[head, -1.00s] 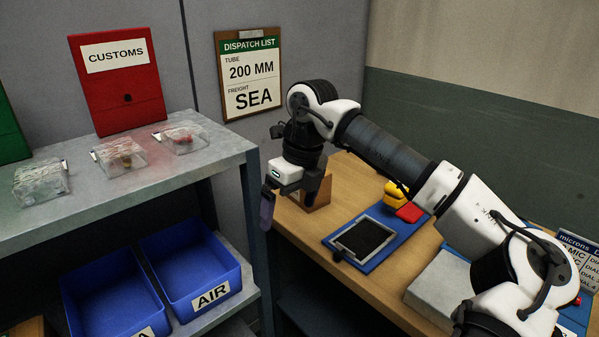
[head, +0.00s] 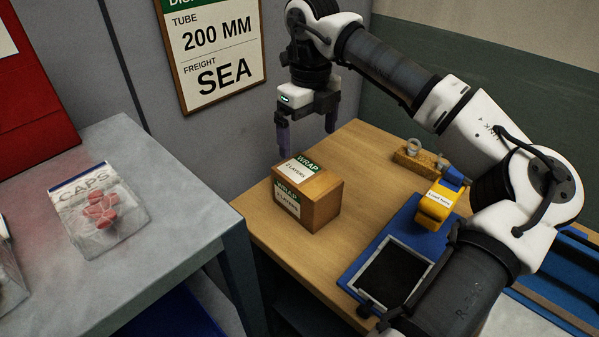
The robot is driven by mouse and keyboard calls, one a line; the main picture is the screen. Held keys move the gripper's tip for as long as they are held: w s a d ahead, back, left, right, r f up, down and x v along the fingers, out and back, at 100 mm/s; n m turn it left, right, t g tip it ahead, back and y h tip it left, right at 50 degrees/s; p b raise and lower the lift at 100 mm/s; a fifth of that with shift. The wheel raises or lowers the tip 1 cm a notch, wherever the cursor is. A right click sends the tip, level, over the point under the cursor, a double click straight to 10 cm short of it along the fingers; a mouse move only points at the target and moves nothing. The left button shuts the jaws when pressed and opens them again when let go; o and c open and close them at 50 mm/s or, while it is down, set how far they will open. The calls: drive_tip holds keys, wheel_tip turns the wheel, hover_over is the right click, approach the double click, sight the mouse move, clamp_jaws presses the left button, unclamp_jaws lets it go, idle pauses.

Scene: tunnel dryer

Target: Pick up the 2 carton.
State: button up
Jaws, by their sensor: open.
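A brown wooden-looking box (head: 322,205), the carton, stands upright on the wooden bench near its left edge. White and green labels on its top and side read "WRAP" with a line that looks like "2 LAYERS". My gripper (head: 307,140) points down with its two fingers apart and nothing between them. In the picture it is just above and behind the carton, apart from it. The carton's back and far side are hidden.
A blue board with a black framed pad (head: 396,270) and a yellow tape dispenser (head: 437,205) are right of the carton. A small wooden holder (head: 420,157) stands behind. A grey shelf (head: 180,205) with a caps bag (head: 98,212) is left. A dispatch board (head: 212,50) hangs behind.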

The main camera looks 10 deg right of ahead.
sight(307, 174)
wheel_tip(307, 174, down, 7)
drive_tip(key=shift+w+f+p, duration=0.1)
drive_tip(key=shift+p, duration=0.75)
drive_tip(key=shift+w+f+p, duration=0.2)
drive_tip(key=shift+f+p, duration=1.2)
drive_tip(key=shift+f, duration=1.8)
drive_tip(key=c, duration=1.5)
drive_tip(key=shift+r, duration=0.1)
